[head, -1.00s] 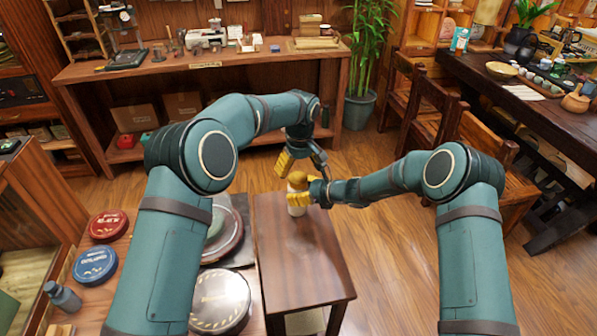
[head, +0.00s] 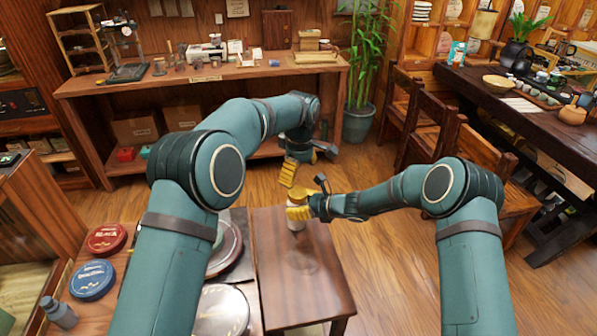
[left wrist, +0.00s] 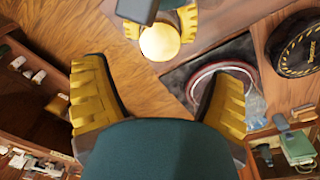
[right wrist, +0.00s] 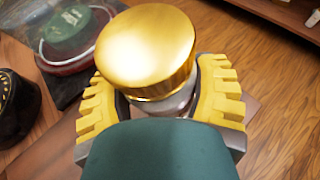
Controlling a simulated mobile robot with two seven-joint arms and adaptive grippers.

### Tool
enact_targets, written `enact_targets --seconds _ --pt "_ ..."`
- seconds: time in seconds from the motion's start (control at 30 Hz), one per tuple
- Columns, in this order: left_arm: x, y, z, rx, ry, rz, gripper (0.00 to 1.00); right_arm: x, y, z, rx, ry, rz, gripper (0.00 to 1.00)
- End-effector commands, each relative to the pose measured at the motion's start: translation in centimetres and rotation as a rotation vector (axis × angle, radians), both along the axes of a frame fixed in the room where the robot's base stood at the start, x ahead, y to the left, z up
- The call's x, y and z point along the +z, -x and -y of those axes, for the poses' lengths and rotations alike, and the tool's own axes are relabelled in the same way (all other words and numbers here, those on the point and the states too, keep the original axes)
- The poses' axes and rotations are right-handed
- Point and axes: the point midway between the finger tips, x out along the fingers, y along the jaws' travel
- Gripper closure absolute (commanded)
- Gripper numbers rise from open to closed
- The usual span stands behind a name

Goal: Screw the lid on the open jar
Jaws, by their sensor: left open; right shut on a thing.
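The jar (head: 296,226) is pale and stands upright at the far end of the small dark wooden table (head: 290,270). The round gold lid (head: 298,193) sits on top of its mouth; I cannot tell how far it is threaded. My right gripper (head: 298,212) is shut on the jar body below the lid. The right wrist view shows the lid (right wrist: 146,48) large, with a bit of the jar (right wrist: 182,100) under it between the fingers. My left gripper (head: 288,174) is open and empty, above and apart from the lid. The left wrist view shows the lid (left wrist: 160,42) beyond its fingers.
Red (head: 106,238) and blue (head: 93,279) round tins and a grey bottle (head: 58,312) lie on the left, near several tea cakes. A long workbench (head: 200,78) runs along the back wall. Wooden chairs (head: 432,120) stand at the right. The small table's near part is clear.

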Motion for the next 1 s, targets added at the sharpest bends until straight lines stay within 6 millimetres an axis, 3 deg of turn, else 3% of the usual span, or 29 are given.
enact_targets --seconds 0.23,0.7,1.0 --pt "-1.1 -0.1 -0.1 -0.001 -0.001 -0.002 0.15 0.1 0.0 0.0 0.0 -0.001 0.002 1.0" --pt "-7.3 -0.5 -0.2 -0.002 0.0 -0.001 0.15 0.1 0.0 0.0 0.0 -0.001 0.002 1.0" --pt "-8.0 -0.5 -0.2 -0.002 0.0 0.0 0.15 0.1 0.0 0.0 0.0 -0.001 0.002 1.0"
